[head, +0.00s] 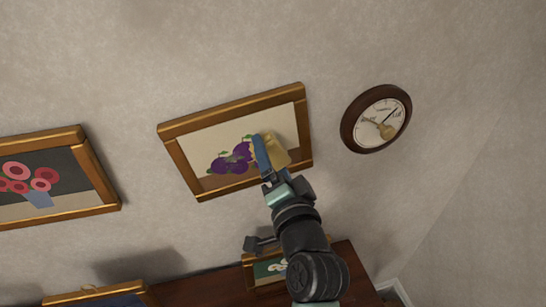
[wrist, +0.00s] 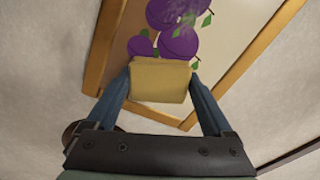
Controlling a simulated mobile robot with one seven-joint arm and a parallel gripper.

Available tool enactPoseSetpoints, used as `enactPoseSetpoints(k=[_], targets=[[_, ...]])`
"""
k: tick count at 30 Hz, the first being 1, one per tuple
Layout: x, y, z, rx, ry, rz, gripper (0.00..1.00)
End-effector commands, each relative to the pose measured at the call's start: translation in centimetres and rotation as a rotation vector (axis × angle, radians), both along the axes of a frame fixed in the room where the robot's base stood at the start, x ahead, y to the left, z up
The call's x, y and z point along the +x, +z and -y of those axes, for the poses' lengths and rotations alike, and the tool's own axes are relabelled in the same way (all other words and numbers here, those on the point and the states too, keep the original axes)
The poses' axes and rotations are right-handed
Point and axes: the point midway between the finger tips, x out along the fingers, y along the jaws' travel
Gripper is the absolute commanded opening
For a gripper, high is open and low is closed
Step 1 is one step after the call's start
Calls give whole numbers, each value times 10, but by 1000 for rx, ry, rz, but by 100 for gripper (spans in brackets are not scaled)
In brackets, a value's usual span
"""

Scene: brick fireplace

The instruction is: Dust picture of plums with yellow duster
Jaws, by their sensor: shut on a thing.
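The picture of plums (head: 211,135) hangs on the wall in a gold-brown frame, with purple plums on a cream ground. The plums (wrist: 180,40) also show at the top of the wrist view. My gripper (head: 268,152) is in front of the right half of the picture. It is shut on the yellow duster (head: 276,151), a tan-yellow block. In the wrist view the duster (wrist: 160,80) sits between the two blue fingers, over the lower part of the picture. I cannot tell whether the duster touches the picture. Part of the plums is hidden behind my gripper.
A round wall clock (head: 376,119) hangs to the right of the picture. A flower picture (head: 40,180) hangs at the left. Below are a brown wooden surface (head: 205,290), a small framed picture (head: 265,270) and another frame (head: 97,294). Bare wall lies above.

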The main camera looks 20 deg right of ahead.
Motion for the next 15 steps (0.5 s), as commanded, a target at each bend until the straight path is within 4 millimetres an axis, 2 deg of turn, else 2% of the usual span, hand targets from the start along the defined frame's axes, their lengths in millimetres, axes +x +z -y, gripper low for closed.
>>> enactPoseSetpoints(k=[1, 9, 15], targets=[[0, 2, -8, 1, 7, -3, 34], [-1, 3, -31, 1, 7, -2, 34], [-1, 1, -37, 2, 6, -2, 34]])
